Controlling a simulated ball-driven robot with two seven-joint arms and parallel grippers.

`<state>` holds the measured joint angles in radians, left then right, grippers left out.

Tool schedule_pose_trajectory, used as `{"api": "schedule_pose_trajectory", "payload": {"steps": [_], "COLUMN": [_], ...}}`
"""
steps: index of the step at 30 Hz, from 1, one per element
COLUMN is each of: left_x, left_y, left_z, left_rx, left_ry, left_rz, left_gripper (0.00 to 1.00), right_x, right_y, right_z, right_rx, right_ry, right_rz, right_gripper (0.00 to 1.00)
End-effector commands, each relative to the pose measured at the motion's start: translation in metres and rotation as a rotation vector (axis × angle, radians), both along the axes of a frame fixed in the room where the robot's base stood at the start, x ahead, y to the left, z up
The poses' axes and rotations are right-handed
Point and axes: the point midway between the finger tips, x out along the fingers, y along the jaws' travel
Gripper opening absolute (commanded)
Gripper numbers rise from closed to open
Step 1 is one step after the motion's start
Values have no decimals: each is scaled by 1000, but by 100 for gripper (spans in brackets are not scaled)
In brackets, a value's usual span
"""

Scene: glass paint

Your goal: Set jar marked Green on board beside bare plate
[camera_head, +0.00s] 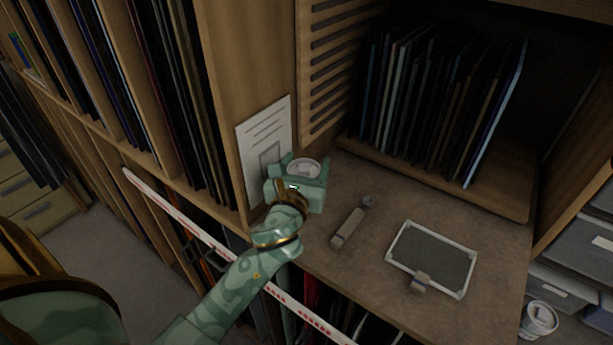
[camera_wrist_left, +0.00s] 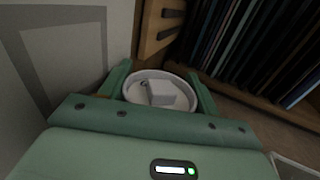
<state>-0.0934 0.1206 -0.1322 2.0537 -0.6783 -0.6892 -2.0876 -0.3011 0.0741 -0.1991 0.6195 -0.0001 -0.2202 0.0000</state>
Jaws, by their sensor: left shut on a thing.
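My left gripper (camera_head: 298,173) is shut on a round, pale jar (camera_head: 304,167), near the left end of the brown board (camera_head: 385,205). In the left wrist view the jar (camera_wrist_left: 160,91) sits between the two green fingers, its round white rim and a pale block-like shape on top facing the camera. No marking on it can be read. I cannot tell how high it is above the board. A dark grey plate (camera_head: 436,258) in a pale frame lies on the board to the right, with a small clip-like piece at its front edge. My right gripper is not in view.
A small grey tool (camera_head: 351,221) lies between the jar and the plate. A rack of upright sheets (camera_head: 435,100) stands behind. A wooden divider with a white paper (camera_head: 265,145) is close beside my gripper. Another pale round container (camera_head: 539,319) is at lower right.

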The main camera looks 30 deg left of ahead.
Motion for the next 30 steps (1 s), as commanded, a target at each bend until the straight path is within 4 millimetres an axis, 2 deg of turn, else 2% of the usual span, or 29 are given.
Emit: {"api": "schedule_pose_trajectory", "payload": {"steps": [1, 4, 15, 16, 17, 27, 30], "left_x": [-1, -1, -1, -1, -1, -1, -14], "left_y": [-2, -2, -2, -2, -2, -2, -6], "left_z": [-14, -24, -27, -27, -27, -22, -26], "left_rx": [-5, -3, -2, -3, -3, -2, -2], "left_ry": [6, 4, 3, 3, 3, 3, 6], "left_rz": [-1, -2, -3, -3, -2, -2, -3], "left_gripper": [12, 12, 12, 65, 71, 71, 71], "right_x": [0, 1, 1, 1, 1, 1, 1], "right_y": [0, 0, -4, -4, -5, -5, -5], "right_z": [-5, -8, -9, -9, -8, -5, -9], "right_rx": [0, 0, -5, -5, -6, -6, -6], "right_ry": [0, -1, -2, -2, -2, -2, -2], "right_rz": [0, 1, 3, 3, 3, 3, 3], "right_gripper": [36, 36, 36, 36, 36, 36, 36]}}
